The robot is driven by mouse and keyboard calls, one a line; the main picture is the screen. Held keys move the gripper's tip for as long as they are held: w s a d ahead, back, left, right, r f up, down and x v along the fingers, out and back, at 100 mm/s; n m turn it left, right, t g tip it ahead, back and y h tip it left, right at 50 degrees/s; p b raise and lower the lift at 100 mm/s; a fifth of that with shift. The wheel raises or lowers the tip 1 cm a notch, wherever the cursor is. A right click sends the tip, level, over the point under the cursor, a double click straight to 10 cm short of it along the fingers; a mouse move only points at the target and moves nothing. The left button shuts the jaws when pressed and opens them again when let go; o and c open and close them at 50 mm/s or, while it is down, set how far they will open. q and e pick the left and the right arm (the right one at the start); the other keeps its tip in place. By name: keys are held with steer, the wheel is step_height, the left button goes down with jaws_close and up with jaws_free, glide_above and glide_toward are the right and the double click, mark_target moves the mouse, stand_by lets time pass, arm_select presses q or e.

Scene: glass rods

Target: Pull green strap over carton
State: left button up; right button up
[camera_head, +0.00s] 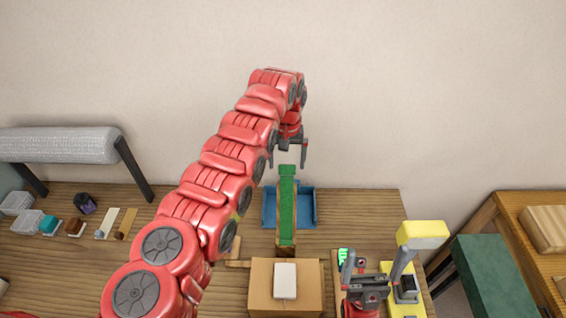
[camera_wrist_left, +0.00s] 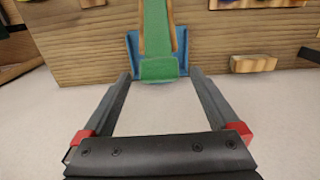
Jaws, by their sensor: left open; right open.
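The green strap (camera_head: 287,207) stands as a long band behind the carton, its top end just below my left gripper. The brown carton (camera_head: 262,291) sits at the table's front with a white block (camera_head: 285,281) on top. My left gripper (camera_head: 288,166) is open and empty, high at the strap's far end. In the left wrist view the strap (camera_wrist_left: 157,35) runs between the spread fingers of the left gripper (camera_wrist_left: 165,85), with its end apart from them. My right gripper (camera_head: 375,262) is open and empty, right of the carton.
A blue tray (camera_head: 307,208) lies behind the strap. A yellow device (camera_head: 422,235) stands right of my right gripper. A grey roll on a stand (camera_head: 58,146) and several small containers are at the left. A green box (camera_head: 492,275) is at the right, past a table gap.

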arm_select(q)
steer(key=shift+w+f, duration=0.2)
steer(key=shift+f, duration=0.8)
steer(key=shift+s+r, duration=0.1)
steer(key=shift+s, duration=0.05)
steer(key=c, duration=0.4)
jaws_close()
